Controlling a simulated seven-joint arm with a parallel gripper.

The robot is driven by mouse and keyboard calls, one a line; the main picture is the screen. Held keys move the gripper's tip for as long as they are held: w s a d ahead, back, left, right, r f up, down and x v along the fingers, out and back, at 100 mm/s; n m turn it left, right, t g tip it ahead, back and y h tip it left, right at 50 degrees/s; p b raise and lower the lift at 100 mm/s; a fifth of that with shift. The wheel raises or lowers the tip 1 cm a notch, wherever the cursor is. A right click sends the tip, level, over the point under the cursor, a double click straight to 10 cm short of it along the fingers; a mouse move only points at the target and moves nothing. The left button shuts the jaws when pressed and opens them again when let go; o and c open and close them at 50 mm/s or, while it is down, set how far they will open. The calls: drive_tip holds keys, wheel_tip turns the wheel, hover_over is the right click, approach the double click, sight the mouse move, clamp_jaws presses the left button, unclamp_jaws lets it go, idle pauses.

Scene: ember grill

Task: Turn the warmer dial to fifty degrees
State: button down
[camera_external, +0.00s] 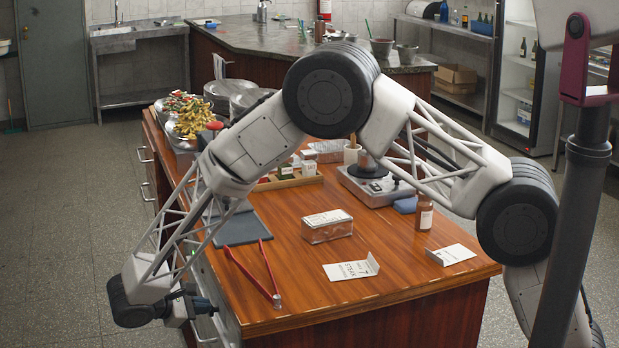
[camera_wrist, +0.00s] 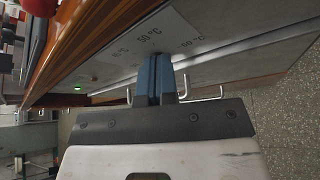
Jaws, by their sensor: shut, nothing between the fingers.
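The warmer's white scale plate (camera_wrist: 182,32) is on the side of the wooden counter in the wrist view. It reads 50 °C in the middle, with a 60 °C mark to the right and a less legible mark to the left. My gripper (camera_wrist: 156,58) has its blue fingers shut together, tips just below the 50 °C mark. The dial itself is not clearly visible; the fingers may hide it. In the external view my gripper (camera_external: 204,306) is low beside the counter's left front corner, and the scale plate is out of sight there.
A small green light (camera_wrist: 77,88) glows on the panel left of the plate. Metal handles (camera_wrist: 209,94) stick out near the fingers. Red tongs (camera_external: 252,273) lie on the countertop (camera_external: 300,280) above my gripper. Open floor (camera_external: 60,240) lies to the left.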

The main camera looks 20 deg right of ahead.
drive_tip(key=shift+a, duration=2.55)
drive_tip(key=shift+r, duration=0.1)
drive_tip(key=w+d+r+y, duration=0.1)
drive_tip(key=d+r, duration=0.6)
drive_tip(key=r, duration=0.1)
drive_tip(key=w+d+r+y, duration=0.1)
drive_tip(key=d+r, duration=0.3)
drive_tip(key=r, duration=0.1)
drive_tip(key=shift+w+d+r+g+y, duration=0.1)
drive_tip(key=shift+w+d+g+y, duration=0.2)
drive_tip(key=shift+g, duration=0.1)
drive_tip(key=s+d+r+m+g+y, duration=0.15)
drive_tip(key=d+r, duration=0.35)
drive_tip(key=d, duration=0.5)
drive_tip(key=s+d+r+m+y, duration=0.2)
drive_tip(key=s+d+r+m, duration=0.15)
drive_tip(key=d, duration=0.65)
drive_tip(key=s+d+r+m+g+y, duration=0.15)
drive_tip(key=d+r, duration=0.35)
drive_tip(key=d, duration=0.5)
drive_tip(key=s+d+m+t+y, duration=0.1)
drive_tip(key=s+d+m, duration=0.3)
drive_tip(key=s+d, duration=0.5)
drive_tip(key=s+d+r+m+t+y, duration=0.1)
drive_tip(key=s+d+m+y, duration=0.3)
drive_tip(key=s+d, duration=0.5)
drive_tip(key=shift+s+d+r+t, duration=0.2)
drive_tip(key=shift+s+t, duration=0.3)
drive_tip(key=shift+s, duration=1.95)
